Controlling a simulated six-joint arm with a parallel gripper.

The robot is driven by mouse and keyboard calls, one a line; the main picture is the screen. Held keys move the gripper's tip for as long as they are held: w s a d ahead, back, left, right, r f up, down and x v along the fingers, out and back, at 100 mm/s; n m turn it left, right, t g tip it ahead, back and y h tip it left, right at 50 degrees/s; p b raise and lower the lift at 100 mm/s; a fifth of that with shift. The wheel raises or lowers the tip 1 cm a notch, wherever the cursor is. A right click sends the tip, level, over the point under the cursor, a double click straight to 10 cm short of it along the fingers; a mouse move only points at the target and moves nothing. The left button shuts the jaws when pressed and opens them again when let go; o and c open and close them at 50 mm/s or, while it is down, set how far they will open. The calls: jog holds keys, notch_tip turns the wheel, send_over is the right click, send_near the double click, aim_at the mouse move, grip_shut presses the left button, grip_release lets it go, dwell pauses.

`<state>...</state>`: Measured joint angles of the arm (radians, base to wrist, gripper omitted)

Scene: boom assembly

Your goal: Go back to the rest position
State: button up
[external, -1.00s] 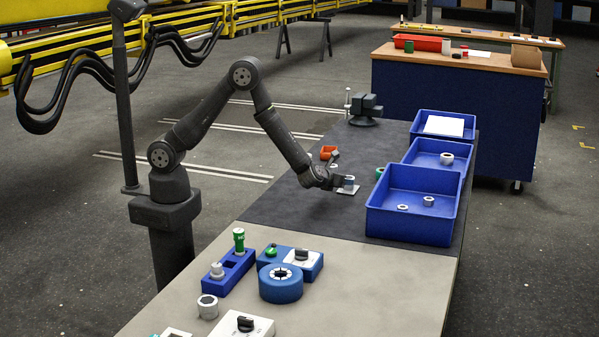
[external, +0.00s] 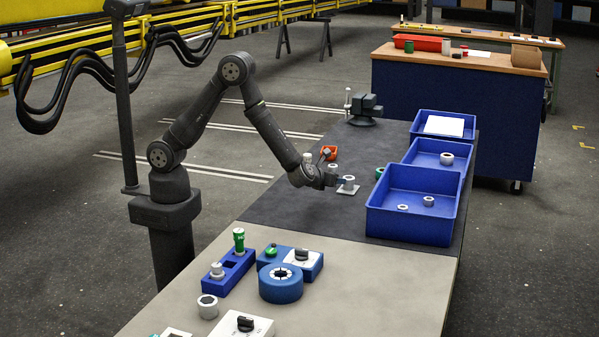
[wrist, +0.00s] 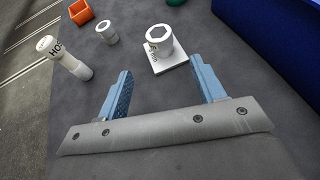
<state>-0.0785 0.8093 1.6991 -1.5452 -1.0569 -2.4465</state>
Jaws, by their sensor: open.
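My gripper (wrist: 160,90) is open and empty in the wrist view, its two blue fingers spread apart. In the external view my gripper (external: 338,182) is low over the dark mat, just left of a white fitting on a square base plate (external: 348,187). In the wrist view the fitting (wrist: 160,45) stands upright beyond the fingertips, apart from them. My arm is bent, with its elbow raised above the bench.
A white labelled cylinder (wrist: 64,58), a small grey ring (wrist: 106,32) and an orange bin (wrist: 80,12) are nearby. Blue trays (external: 410,226) line the right side. A dark vise (external: 365,108) stands at the back. Blue holders (external: 230,273) are in front.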

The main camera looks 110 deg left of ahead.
jog(key=x, duration=1.1)
jog(key=shift+a+f, duration=0.1)
jog(key=shift+f, duration=0.1)
jog(key=r, duration=0.2)
jog(key=shift+d+r, duration=0.2)
jog(key=shift+r, duration=0.85)
